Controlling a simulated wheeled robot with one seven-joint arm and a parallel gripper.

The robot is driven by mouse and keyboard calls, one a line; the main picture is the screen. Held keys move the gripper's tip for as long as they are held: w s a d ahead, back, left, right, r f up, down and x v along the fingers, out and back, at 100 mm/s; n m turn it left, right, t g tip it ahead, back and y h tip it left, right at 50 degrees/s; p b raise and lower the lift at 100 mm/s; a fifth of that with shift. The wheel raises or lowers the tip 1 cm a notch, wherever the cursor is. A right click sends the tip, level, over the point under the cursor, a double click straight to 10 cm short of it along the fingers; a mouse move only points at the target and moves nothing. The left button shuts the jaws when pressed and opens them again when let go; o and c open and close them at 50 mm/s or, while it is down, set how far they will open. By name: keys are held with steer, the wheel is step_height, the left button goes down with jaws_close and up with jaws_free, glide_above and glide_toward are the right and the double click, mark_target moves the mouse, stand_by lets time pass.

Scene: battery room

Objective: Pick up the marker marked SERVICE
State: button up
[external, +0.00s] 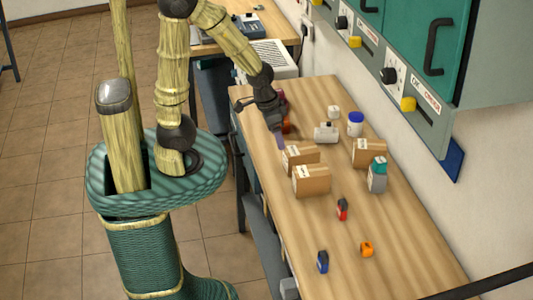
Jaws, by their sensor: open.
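Several small coloured pieces lie on the wooden bench: a red and black one (342,209), a blue and black one (322,261) and an orange one (367,249). I cannot read the word SERVICE on any of them, so I cannot tell which is the marker. My gripper (279,128) is open over the far left part of the bench, pointing down. Reddish and purple shapes show at its fingers; I cannot tell whether they are finger parts or objects behind. The gripper is well apart from the pieces at the near end.
Cardboard boxes (311,181) stand mid-bench, another (368,153) near the wall. A grey, teal-capped bottle (377,177), a blue-lidded white jar (355,124) and a white item (326,132) stand nearby. A wall cabinet (415,50) overhangs the right. The near bench is mostly clear.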

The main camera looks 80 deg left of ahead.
steer(key=w+a+f+t+b, duration=0.1)
steer(key=w+a, duration=0.3)
steer(key=w, duration=0.3)
steer(key=w+a+f+t, duration=0.2)
steer(key=w+a, duration=0.2)
steer(key=w, duration=0.3)
steer(key=n+t+y+b, duration=0.2)
steer(key=t, duration=0.5)
glide_above(334, 112)
steer(key=s+a, duration=0.2)
step_height(334, 112, down, 8)
steer(key=shift+w+d+f, duration=0.1)
steer(key=shift+d+f, duration=0.05)
steer(key=shift+d, duration=0.1)
steer(key=shift+g, duration=0.3)
steer(key=shift+f, duration=1.8)
